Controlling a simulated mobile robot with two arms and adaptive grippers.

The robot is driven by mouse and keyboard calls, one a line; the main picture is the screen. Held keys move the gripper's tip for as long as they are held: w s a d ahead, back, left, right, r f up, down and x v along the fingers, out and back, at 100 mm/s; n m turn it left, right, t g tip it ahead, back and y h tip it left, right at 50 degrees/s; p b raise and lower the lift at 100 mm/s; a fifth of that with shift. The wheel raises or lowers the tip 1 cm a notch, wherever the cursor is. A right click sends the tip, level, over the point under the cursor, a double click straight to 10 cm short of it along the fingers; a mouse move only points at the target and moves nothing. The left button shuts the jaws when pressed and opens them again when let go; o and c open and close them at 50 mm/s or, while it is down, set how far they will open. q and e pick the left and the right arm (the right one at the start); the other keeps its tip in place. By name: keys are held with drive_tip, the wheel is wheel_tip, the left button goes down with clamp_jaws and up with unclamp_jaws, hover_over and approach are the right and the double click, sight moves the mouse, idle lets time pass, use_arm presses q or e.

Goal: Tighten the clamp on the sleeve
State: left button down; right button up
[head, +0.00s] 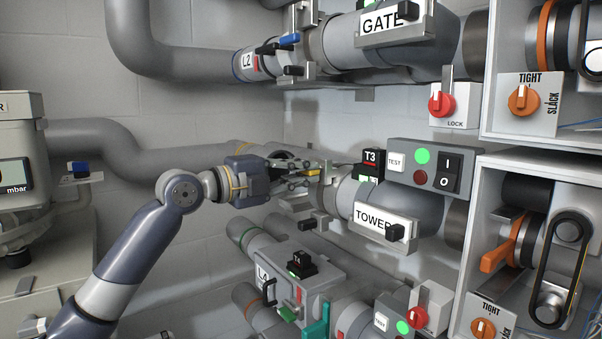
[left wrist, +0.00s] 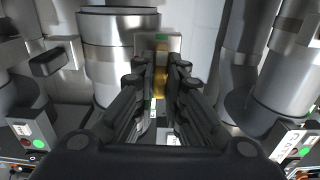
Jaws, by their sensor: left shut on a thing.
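My left gripper (head: 318,172) reaches in from the left to the middle pipe, beside the T3 box and the TOWER pipe. In the left wrist view its dark fingers (left wrist: 160,75) are closed around a yellow handle (left wrist: 161,82), which I take to be the clamp's lever. A metal bracket (left wrist: 165,41) with a green mark sits just beyond the fingertips. The sleeve and most of the clamp are hidden behind the gripper in the head view, so I cannot tell how tight the clamp is. My right gripper is not in view.
The T3 box (head: 372,163) and TOWER pipe (head: 385,205) lie close right of the gripper. The GATE pipe (head: 355,38) runs above and the L4 pipe (head: 262,260) below. A switch panel (head: 425,168) and belt housings (head: 545,235) stand at right.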

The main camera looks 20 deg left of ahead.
use_arm(q)
drive_tip(key=shift+f, duration=0.1)
drive_tip(key=c, duration=1.7)
unclamp_jaws()
drive_tip(key=shift+o, duration=0.2)
drive_tip(key=v, duration=1.2)
